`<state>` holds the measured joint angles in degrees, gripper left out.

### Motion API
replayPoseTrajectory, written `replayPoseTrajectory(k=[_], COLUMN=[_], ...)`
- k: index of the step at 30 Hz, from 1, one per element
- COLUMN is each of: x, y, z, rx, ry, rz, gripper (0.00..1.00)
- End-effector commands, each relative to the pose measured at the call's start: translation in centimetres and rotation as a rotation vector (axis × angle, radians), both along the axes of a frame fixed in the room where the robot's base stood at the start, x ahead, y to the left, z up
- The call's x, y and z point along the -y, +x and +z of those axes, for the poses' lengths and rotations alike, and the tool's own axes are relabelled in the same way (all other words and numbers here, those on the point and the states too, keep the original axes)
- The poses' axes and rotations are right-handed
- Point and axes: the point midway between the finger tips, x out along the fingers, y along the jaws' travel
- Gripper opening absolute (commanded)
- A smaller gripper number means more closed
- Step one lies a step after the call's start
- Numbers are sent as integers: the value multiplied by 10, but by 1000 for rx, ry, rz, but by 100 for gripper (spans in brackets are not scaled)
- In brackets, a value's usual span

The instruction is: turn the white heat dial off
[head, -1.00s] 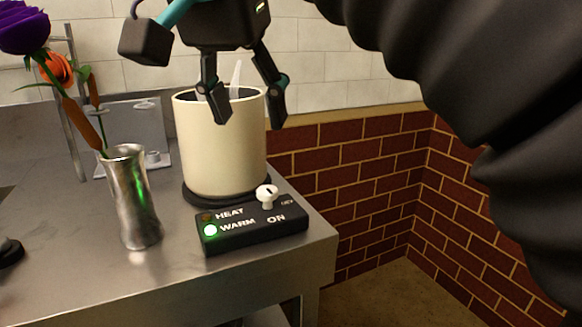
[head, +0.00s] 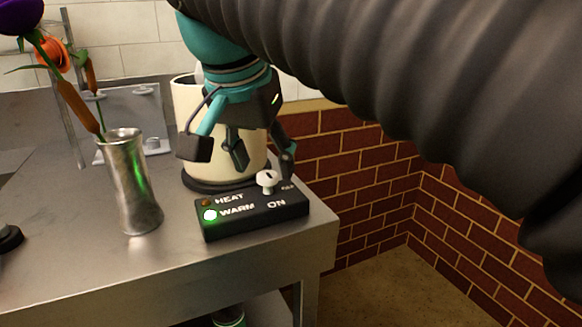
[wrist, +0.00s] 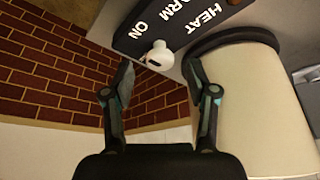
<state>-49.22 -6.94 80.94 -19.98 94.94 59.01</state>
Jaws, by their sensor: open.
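The white heat dial (head: 267,180) sits on top of a black control box (head: 228,221) at the table's right front corner. The box reads HEAT, WARM and ON, and a green light glows beside WARM. My gripper (head: 262,166) is open and empty, above and close behind the dial. In the wrist view the dial (wrist: 159,55) shows between the two fingertips of my gripper (wrist: 158,75), a little beyond them. The fingers appear apart from the dial. The dial's exact pointing is too small to tell.
A cream pot (head: 186,110) stands on a dark round base right behind the box, close to my gripper. A metal vase (head: 134,185) with flowers stands to the left. A brick wall (head: 345,165) is at the right, past the table edge.

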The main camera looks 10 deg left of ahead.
Motion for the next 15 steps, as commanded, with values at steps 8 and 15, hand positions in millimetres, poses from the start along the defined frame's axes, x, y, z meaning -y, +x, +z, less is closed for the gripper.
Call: replayPoseTrajectory(k=[8,15], x=[2,2], y=[6,7], z=[-16,-17], rx=[0,0], ry=[0,0], rz=[-1,0], gripper=[58,58])
